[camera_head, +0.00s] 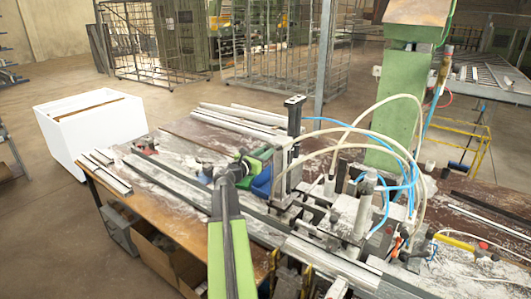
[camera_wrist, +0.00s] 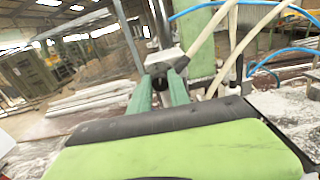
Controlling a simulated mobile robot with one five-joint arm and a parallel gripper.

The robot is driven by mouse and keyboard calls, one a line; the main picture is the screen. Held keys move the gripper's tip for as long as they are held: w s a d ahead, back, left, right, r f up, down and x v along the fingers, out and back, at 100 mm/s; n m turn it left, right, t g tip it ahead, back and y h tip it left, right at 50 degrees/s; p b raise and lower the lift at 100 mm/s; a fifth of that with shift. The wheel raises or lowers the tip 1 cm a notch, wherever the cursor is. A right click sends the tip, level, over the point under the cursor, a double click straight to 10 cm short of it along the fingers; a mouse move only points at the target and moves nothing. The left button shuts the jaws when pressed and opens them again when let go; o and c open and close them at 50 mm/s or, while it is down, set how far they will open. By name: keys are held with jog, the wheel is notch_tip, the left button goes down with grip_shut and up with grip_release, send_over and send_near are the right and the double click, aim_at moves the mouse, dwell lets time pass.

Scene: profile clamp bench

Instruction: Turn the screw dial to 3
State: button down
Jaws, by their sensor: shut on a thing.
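My gripper (camera_head: 268,153) reaches in from the left against the dark upright clamp post (camera_head: 294,125) on the bench. In the wrist view its two green fingers (camera_wrist: 160,80) come together on a small dark part, which looks like the screw dial, just below a grey block (camera_wrist: 166,61). The fingers hide most of this part. No numbers or pointer can be read, so I cannot tell the dial's setting. In the head view the dial is hidden by the gripper.
Pale and blue hoses (camera_head: 345,130) loop over the clamps right of my gripper. A green column (camera_head: 395,115) stands behind. Metal profiles (camera_head: 165,180) lie along the dusty bench (camera_head: 172,210). A white box (camera_head: 90,130) stands left.

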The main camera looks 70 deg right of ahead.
jog(key=m, duration=0.9)
jog(key=shift+s+a+f, duration=0.1)
jog(key=shift+s+f, duration=0.05)
jog(key=shift+m, duration=0.4)
jog(key=c, duration=1.2)
grip_release()
jog(key=shift+c, duration=0.2)
